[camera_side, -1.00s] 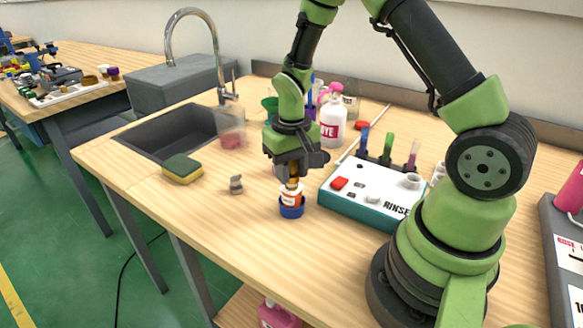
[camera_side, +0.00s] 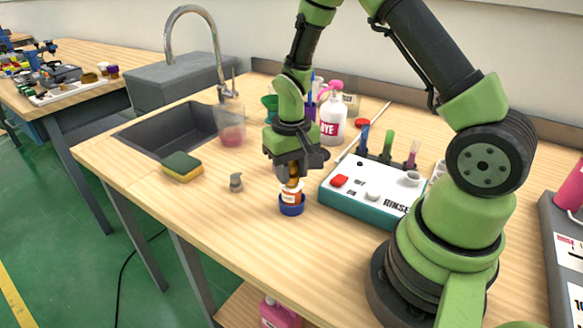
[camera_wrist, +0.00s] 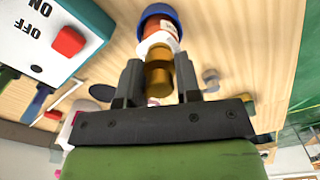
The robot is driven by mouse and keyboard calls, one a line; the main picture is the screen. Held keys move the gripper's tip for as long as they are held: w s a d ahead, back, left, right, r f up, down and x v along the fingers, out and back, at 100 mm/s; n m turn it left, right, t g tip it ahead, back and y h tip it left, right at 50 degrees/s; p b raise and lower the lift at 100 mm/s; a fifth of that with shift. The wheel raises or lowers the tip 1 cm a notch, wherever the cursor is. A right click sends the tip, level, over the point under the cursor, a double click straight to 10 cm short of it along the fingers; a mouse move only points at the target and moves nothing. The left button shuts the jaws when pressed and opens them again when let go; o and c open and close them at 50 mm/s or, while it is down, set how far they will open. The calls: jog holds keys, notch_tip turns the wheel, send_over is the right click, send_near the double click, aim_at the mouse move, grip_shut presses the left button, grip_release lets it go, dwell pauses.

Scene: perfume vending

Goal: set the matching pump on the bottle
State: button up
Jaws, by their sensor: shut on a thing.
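A small bottle with an orange and white label (camera_side: 291,196) stands upright in a blue round holder (camera_side: 292,209) on the table. My gripper (camera_side: 294,172) points down directly over it, shut on a gold-brown pump (camera_wrist: 158,74). In the wrist view the bottle (camera_wrist: 161,28) lines up with the pump, and the pump's lower end meets or nearly meets the white bottle neck (camera_wrist: 158,44). I cannot tell whether it is seated. A small grey pump-like piece (camera_side: 236,182) stands on the table to the left, apart from the gripper.
A white and teal rinse box (camera_side: 365,194) with a red button stands close on the right. A yellow-green sponge (camera_side: 182,167) and the sink (camera_side: 170,133) are to the left. A white dye bottle (camera_side: 332,122) stands behind. The table in front of the holder is clear.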

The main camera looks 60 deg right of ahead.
jog(key=o, duration=1.5)
jog(key=shift+r, duration=0.1)
jog(key=shift+r, duration=3.7)
jog(key=shift+r, duration=0.1)
jog(key=s+a+r+t, duration=0.2)
jog(key=s+r, duration=0.2)
jog(key=r, duration=0.1)
jog(key=s+a+r+t+y, duration=0.1)
jog(key=s+a+r+t, duration=0.1)
jog(key=s+r, duration=0.3)
jog(key=s+a+r+n+t+y, duration=0.1)
jog(key=s+a+r+t, duration=0.2)
jog(key=s+a+r, duration=0.1)
jog(key=shift+s+a+r, duration=0.15)
jog(key=shift+s+r, duration=0.5)
jog(key=shift+r, duration=0.15)
